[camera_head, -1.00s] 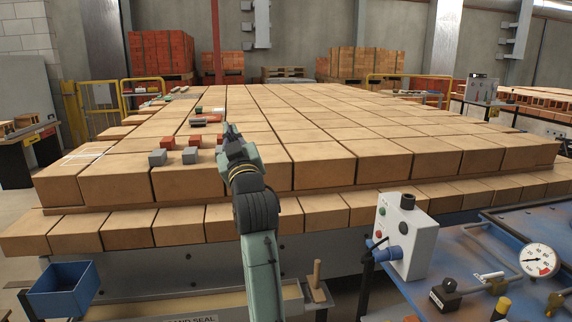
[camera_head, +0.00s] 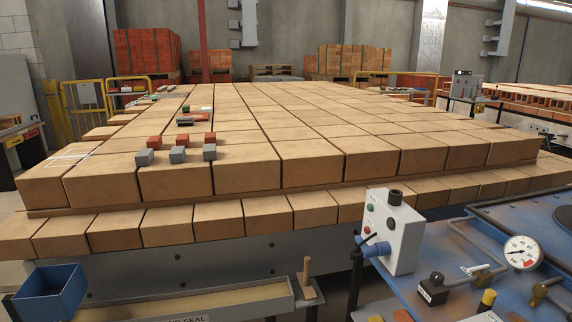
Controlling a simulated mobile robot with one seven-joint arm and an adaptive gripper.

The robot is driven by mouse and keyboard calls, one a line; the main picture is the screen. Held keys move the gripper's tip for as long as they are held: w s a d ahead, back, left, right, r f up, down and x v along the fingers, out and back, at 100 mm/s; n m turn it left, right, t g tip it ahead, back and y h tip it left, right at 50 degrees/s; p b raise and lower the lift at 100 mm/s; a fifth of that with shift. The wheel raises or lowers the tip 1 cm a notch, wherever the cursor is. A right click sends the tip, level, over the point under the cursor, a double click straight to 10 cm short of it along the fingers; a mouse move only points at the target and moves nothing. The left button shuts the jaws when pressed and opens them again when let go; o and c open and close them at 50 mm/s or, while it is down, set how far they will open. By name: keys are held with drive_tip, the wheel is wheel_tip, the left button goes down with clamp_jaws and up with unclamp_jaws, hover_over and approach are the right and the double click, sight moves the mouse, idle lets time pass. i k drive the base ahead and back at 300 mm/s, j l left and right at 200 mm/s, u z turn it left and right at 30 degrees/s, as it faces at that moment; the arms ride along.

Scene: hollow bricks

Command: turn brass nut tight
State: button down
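A small brass-coloured fitting (camera_head: 541,290) shows on the blue machine top (camera_head: 452,245) at the lower right, below the pressure gauge (camera_head: 522,252). It may be the brass nut, but it is too small to tell its shape or how tight it sits. A yellow-capped part (camera_head: 488,299) stands to its left, near the bottom edge. My gripper and arm are out of view.
A white control box (camera_head: 392,230) with buttons stands left of the machine top. A black block (camera_head: 433,288) sits on that top. The large brick stack (camera_head: 300,160) fills the middle, with small red and grey blocks on it. A blue bin (camera_head: 48,292) is at lower left.

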sight(540, 291)
drive_tip(key=z, duration=1.5)
